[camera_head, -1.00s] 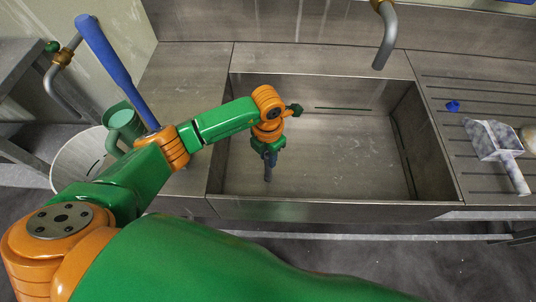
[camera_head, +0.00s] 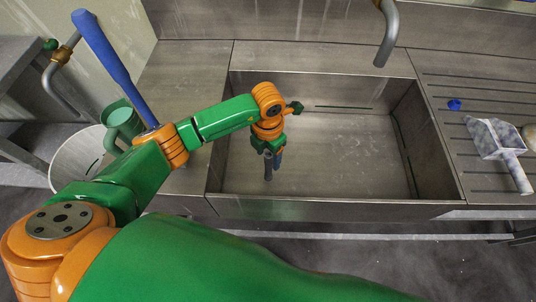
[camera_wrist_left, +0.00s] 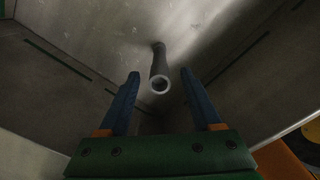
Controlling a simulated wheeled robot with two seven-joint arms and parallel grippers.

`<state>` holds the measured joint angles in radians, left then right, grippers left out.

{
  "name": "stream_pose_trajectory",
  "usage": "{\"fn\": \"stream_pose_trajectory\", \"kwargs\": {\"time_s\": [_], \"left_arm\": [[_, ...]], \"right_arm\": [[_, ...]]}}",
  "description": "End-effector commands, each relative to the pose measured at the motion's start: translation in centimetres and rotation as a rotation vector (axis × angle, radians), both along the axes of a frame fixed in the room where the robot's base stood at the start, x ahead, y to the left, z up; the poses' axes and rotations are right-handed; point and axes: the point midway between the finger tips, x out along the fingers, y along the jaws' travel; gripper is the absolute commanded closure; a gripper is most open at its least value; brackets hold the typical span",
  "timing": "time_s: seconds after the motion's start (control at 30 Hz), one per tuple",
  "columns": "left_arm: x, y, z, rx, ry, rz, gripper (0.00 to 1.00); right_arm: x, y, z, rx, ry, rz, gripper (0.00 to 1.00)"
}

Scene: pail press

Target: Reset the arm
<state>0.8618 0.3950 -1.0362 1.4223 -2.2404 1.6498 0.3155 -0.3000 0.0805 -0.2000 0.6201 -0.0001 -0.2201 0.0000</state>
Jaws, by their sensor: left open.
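My left arm reaches in from the left, and its gripper (camera_head: 273,154) points down inside the steel sink (camera_head: 345,207), over the left part of the basin. Its blue fingers are apart, and the gripper is open. A grey pipe (camera_head: 268,172) stands on the sink floor at the fingers. In the left wrist view the pipe (camera_wrist_left: 159,66) rises from the floor with its open ring end between the two spread fingers (camera_wrist_left: 160,78), with a gap on each side. My right gripper is not in view.
A grey faucet (camera_head: 388,35) hangs over the back rim. A ribbed drainboard (camera_head: 440,95) at the right holds a blue piece (camera_head: 454,105) and a speckled scoop (camera_head: 497,142).

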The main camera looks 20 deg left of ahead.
Motion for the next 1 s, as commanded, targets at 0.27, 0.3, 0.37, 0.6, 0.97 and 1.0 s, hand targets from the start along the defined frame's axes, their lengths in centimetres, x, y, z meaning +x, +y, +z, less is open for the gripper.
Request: {"fn": "stream_pose_trajectory", "kwargs": {"time_s": [0.27, 0.3, 0.37, 0.6, 0.97, 1.0], "left_arm": [[0.1, 0.0, 5.4, 0.001, -0.005, 0.0, 0.35], [0.1, 0.0, 5.9, 0.0, -0.004, -0.001, 0.35], [0.0, 0.1, 6.2, 0.002, -0.003, -0.001, 0.35], [0.0, 0.1, 6.4, 0.001, -0.002, 0.0, 0.35], [0.0, 0.0, 12.6, 0.0, -0.001, 0.0, 0.35], [0.0, 0.0, 13.1, 0.0, -0.001, 0.0, 0.35]], "right_arm": [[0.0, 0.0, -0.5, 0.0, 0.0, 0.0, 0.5], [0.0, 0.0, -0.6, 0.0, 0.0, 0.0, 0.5], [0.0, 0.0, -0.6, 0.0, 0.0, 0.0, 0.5], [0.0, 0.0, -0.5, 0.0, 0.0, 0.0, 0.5], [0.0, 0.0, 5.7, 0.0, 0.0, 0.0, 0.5], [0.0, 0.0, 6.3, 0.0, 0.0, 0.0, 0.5]]}}
